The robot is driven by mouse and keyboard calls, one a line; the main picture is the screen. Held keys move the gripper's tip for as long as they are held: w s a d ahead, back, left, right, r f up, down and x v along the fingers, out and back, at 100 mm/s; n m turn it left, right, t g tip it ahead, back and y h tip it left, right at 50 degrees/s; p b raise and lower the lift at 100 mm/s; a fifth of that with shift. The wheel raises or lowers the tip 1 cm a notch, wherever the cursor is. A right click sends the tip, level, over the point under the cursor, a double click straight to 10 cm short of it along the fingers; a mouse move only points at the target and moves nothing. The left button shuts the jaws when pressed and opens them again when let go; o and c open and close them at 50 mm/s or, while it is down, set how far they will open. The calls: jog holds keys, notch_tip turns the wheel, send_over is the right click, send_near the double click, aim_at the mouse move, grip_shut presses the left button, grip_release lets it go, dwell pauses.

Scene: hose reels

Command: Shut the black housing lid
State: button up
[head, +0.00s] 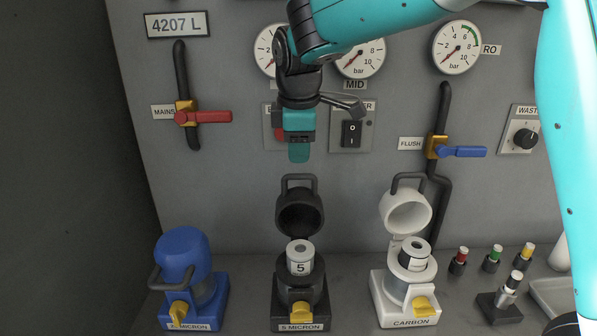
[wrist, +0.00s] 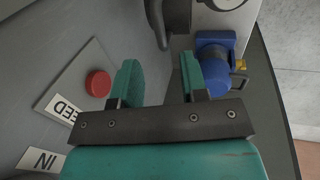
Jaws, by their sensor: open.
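The black housing (head: 299,288) stands in the middle of the bench, labelled 5 MICRON. Its lid (head: 299,209) is swung up and open at the back, with a loop handle on top. A white cartridge (head: 300,259) marked 5 stands in the housing. My gripper (head: 299,153) is above the lid, apart from it, in front of the panel. In the wrist view my gripper (wrist: 160,82) is open, with nothing between its two teal fingers. A dark curved part, perhaps of the black housing, shows at the top edge of the wrist view.
The blue housing (head: 184,258), lid down, is at left; it also shows in the wrist view (wrist: 213,62). The white housing (head: 408,270), lid open, is at right. Panel valves with red (head: 205,117) and blue (head: 462,152) handles flank my gripper. Small coloured-top bottles (head: 492,258) stand at right.

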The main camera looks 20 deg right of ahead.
aim_at(298, 174)
jog(key=x, duration=0.6)
jog(key=shift+f, duration=0.15)
jog(key=shift+c, duration=0.4)
grip_shut()
